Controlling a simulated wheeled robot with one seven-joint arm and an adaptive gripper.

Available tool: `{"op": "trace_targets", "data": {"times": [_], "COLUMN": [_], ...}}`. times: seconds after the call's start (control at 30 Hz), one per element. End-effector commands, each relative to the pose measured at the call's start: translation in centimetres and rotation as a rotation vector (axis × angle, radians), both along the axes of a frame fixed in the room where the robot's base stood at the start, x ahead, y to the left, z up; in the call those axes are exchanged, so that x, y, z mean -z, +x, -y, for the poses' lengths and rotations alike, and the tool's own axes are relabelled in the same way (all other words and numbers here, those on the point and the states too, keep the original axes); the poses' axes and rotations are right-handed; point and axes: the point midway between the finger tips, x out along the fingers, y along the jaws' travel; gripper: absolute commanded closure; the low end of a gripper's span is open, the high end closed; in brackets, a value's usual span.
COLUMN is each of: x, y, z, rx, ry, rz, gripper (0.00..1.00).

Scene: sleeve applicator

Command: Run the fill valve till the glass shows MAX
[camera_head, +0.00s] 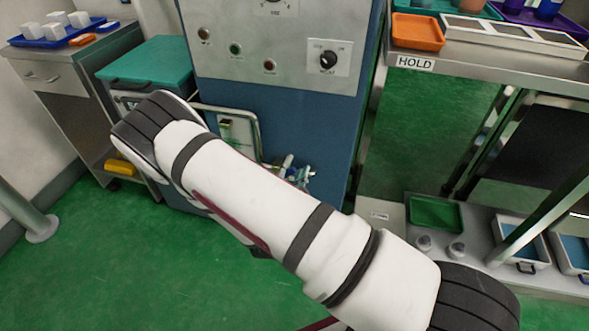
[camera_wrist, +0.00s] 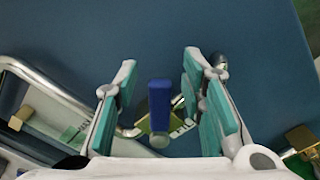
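In the wrist view a blue lever handle (camera_wrist: 159,100) stands upright between the two teal-padded fingers of my gripper (camera_wrist: 160,68). Clear gaps show on both sides of it, so the gripper is open. Behind its lower end is a tag (camera_wrist: 181,128), partly hidden, with lettering that looks like the start of "FILL". A pale panel with brass fittings (camera_wrist: 50,130) lies at the left behind a metal rail; I cannot tell whether it is the glass, and no MAX mark is readable. In the head view, valve fittings (camera_head: 292,170) show beyond my arm, which hides my gripper.
The blue cabinet (camera_head: 285,120) carries a control panel with a black knob (camera_head: 328,59). A bent metal rail (camera_head: 250,118) stands out in front of the fittings. A steel rack (camera_head: 485,60) marked HOLD is at right. Green floor (camera_head: 130,265) is clear at lower left.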

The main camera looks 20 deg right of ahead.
Motion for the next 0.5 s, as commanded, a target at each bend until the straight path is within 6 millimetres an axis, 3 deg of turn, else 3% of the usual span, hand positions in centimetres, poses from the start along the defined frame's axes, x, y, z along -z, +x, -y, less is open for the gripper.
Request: {"op": "trace_targets", "data": {"times": [0.27, 0.5], "x": [0.0, 0.1], "y": [-1.0, -4.7], "z": [-0.8, -3.5], "rx": [0.0, -0.003], "ry": [0.001, 0.0], "rz": [-0.001, -0.003], "gripper": [0.63, 0.63]}}
